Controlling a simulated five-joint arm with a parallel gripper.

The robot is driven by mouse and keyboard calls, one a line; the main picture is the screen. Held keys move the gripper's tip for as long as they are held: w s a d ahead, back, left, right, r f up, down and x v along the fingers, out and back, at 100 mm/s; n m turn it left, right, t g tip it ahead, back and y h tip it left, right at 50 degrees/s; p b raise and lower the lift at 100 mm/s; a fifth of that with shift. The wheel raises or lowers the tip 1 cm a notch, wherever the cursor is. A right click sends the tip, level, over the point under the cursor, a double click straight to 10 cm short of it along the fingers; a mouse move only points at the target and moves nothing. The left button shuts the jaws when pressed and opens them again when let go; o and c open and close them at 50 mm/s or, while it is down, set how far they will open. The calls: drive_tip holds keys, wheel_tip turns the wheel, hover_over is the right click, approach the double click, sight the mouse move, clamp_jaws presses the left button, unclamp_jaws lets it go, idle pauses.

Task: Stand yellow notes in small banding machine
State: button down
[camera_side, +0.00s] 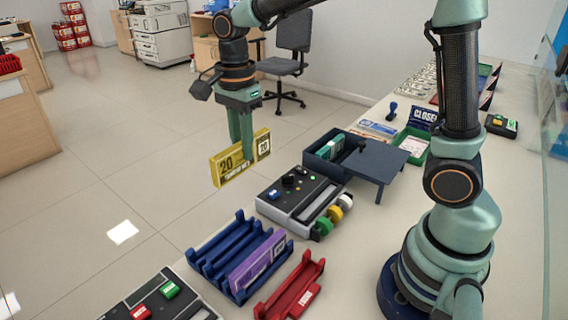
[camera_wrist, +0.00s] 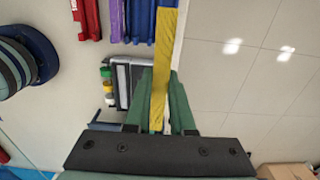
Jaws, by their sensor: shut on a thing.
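My gripper (camera_side: 246,157) is shut on the yellow notes (camera_side: 227,168), a flat upright bundle with "20" printed on it. It holds them in the air, apart from the counter machines. In the wrist view the yellow notes (camera_wrist: 167,45) appear edge-on as a long strip between the fingers of my gripper (camera_wrist: 161,85). A grey machine with knobs and coloured rolls (camera_side: 288,194) stands to the right and below the notes; it also shows in the wrist view (camera_wrist: 123,82), partly hidden by a finger. Another dark machine (camera_side: 150,297) is cut off at the bottom; I cannot tell which is the small banding machine.
A blue slotted rack (camera_side: 213,257) holds purple notes (camera_side: 257,262). A red rack (camera_side: 291,287) stands beside it. A dark blue box (camera_side: 323,160) and a raised dark plate (camera_side: 377,158) lie behind the grey machine. The counter (camera_side: 345,248) is bare near my base.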

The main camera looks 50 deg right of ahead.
drive_tip(key=shift+s+d+f, duration=1.65)
drive_tip(key=shift+d+f, duration=0.25)
drive_tip(key=shift+d, duration=0.45)
drive_tip(key=shift+s+d+f, duration=1.65)
drive_tip(key=shift+d+f, duration=0.2)
drive_tip(key=shift+d, duration=0.45)
drive_tip(key=shift+s+d+f, duration=1.65)
drive_tip(key=shift+d+f, duration=0.25)
drive_tip(key=shift+d, duration=0.45)
drive_tip(key=shift+f, duration=0.1)
drive_tip(key=shift+f, duration=1)
drive_tip(key=c, duration=0.7)
unclamp_jaws()
drive_tip(key=shift+r, duration=3.55)
